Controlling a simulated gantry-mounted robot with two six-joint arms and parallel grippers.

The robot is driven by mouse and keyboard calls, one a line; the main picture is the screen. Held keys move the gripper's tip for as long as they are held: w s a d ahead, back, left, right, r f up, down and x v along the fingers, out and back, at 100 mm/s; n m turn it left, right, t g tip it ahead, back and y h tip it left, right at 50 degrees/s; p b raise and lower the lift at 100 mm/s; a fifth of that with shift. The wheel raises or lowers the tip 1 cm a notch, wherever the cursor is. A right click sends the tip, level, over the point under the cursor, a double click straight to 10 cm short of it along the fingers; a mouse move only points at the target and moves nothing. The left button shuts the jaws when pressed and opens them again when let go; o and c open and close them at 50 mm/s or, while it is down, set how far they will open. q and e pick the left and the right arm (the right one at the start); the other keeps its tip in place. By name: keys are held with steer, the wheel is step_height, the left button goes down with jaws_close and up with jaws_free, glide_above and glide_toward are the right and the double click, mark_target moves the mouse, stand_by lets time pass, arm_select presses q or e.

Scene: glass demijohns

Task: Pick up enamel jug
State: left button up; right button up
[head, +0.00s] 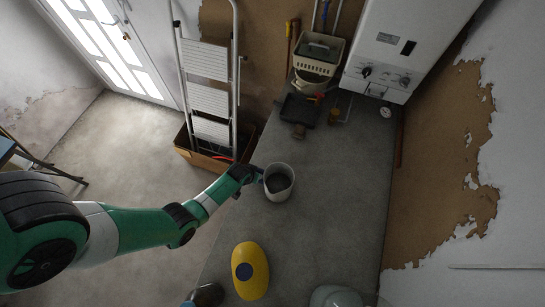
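A pale, open-topped vessel with a dark inside, which looks like the enamel jug (285,193), stands upright on the grey worktop (335,205). My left arm reaches in from the left. Its gripper (258,175) is at the jug's left side, near the rim, where a handle may be. The fingers are small and dark there, so I cannot tell whether they are open, shut or touching the jug. My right gripper is not in view.
A yellow rounded object (254,283) with a dark round patch stands nearer on the worktop. A greyish rounded object (335,297) and a dark one (208,295) show at the bottom edge. A dustpan (299,109) and crate (319,52) are at the back. A stepladder (208,100) stands left.

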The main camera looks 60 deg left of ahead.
arm_select(q)
jaws_close()
stand_by(0.7)
steer(key=shift+r, duration=0.1)
stand_by(0.4)
